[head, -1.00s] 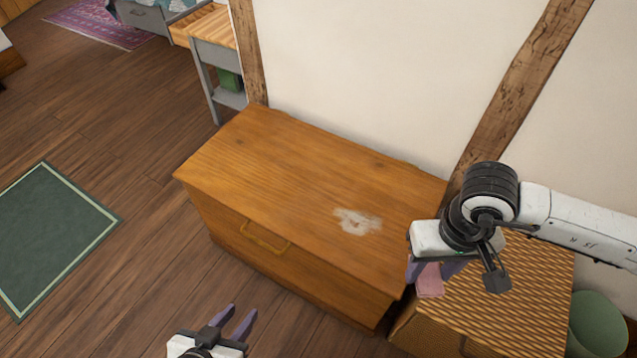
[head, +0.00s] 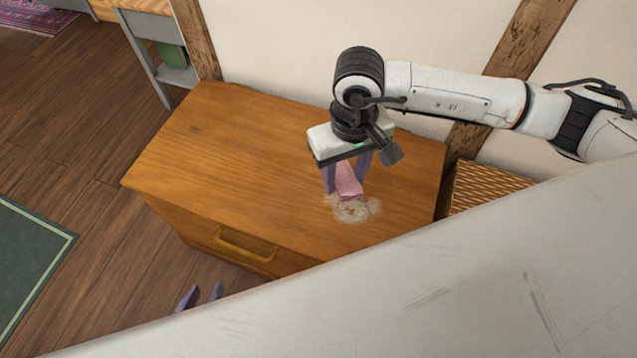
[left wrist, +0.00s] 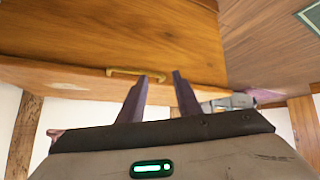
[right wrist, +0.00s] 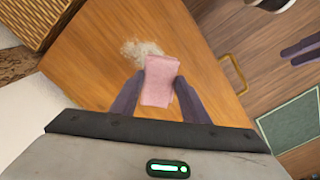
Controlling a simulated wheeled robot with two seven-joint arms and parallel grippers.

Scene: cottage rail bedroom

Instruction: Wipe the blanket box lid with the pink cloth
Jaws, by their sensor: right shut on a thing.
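The wooden blanket box (head: 230,150) stands against the wall, its flat lid marked by a pale, whitish smudge (head: 355,210). My right gripper (head: 348,180) is over the lid, shut on the pink cloth (head: 349,186). The cloth hangs at the smudge's back edge in the head view; whether it touches the lid I cannot tell. The right wrist view also shows the cloth (right wrist: 160,82) between the fingers, with the smudge (right wrist: 138,50) beside it. My left gripper (head: 202,294) is open and empty, low in front of the box; the left wrist view shows its fingers apart (left wrist: 160,76).
A woven wicker chest (head: 485,185) stands right of the box. A grey side table (head: 150,50) with a green item is at the back left. A green rug (head: 30,265) lies on the floor at left. A pale part of my own body covers the lower right of the head view.

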